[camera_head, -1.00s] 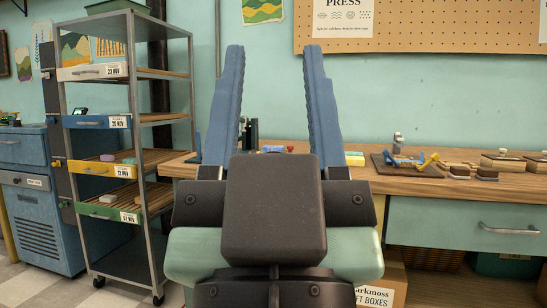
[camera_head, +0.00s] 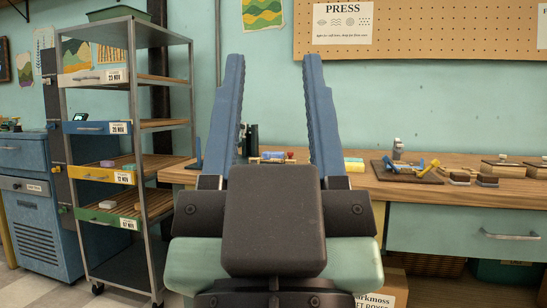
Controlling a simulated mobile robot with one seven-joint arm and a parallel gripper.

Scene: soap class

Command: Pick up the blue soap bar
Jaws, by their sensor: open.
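My gripper (camera_head: 278,60) is large in the middle of the camera_head view, its two blue fingers pointing up and spread wide apart with nothing between them. Behind it, between the fingers in the picture, a small blue item (camera_head: 272,154) lies on the wooden workbench (camera_head: 350,178). It may be the blue soap bar, but it is too small and partly covered to be sure. A small red item sits at its right. The gripper is well in front of the bench and touches neither.
A metal rack (camera_head: 130,130) with labelled, coloured shelves stands at the left, beside a blue cabinet (camera_head: 35,220). On the bench, a yellow and green stack (camera_head: 354,164), a dark board with tools (camera_head: 405,172) and several small blocks lie to the right. A box stands below.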

